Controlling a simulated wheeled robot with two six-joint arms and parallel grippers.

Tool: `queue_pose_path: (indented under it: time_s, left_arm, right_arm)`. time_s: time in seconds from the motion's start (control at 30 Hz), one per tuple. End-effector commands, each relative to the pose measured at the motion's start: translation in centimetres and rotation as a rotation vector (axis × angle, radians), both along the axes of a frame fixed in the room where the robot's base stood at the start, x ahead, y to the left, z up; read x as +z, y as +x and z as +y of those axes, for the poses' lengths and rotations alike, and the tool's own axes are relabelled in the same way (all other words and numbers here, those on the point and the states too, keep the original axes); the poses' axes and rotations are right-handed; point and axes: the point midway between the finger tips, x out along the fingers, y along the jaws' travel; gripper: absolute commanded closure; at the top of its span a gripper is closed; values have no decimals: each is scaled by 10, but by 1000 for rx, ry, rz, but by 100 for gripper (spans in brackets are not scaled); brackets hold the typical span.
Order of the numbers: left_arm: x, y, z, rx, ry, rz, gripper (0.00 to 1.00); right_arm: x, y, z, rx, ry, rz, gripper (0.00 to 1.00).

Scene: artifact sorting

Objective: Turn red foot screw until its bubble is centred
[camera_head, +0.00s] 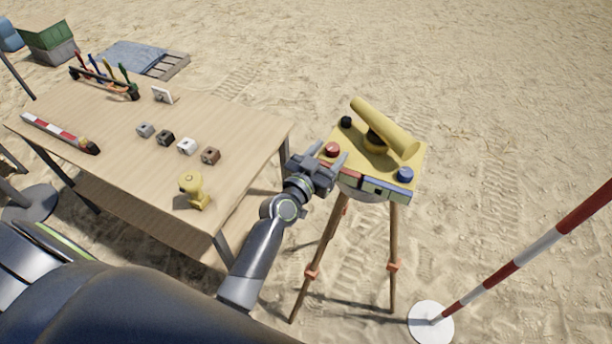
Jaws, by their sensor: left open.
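The yellow levelling instrument (368,157) stands on a wooden tripod right of the table, with a yellow telescope tube (385,127) on top. The red foot screw (332,149) sits at its left corner. A black screw (346,121) is at the back and a blue screw (405,174) at the right. Small vials sit in the front edge (374,188); their bubbles are too small to read. My left gripper (334,160) is open beside the red screw, its fingers pointing toward it. I cannot tell whether they touch it. My right gripper is not in view.
The wooden table (110,125) at left bears several small blocks, a yellow device (194,190), a red-and-white bar (58,133) and a tool rack (104,82). A red-and-white pole (530,248) rises from a white disc at right. Open sand lies behind the tripod.

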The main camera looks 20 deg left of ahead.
Motion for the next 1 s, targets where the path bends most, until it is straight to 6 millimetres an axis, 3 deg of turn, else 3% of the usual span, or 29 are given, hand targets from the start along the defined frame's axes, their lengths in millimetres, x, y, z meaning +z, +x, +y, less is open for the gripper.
queue_pose_path:
  time_s: [0.7,1.0]
  left_arm:
    - [-6,-123,24,3,1,1,46]
    - [-2,-158,30,1,0,1,46]
  right_arm:
    - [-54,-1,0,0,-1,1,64]
    - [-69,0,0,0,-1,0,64]
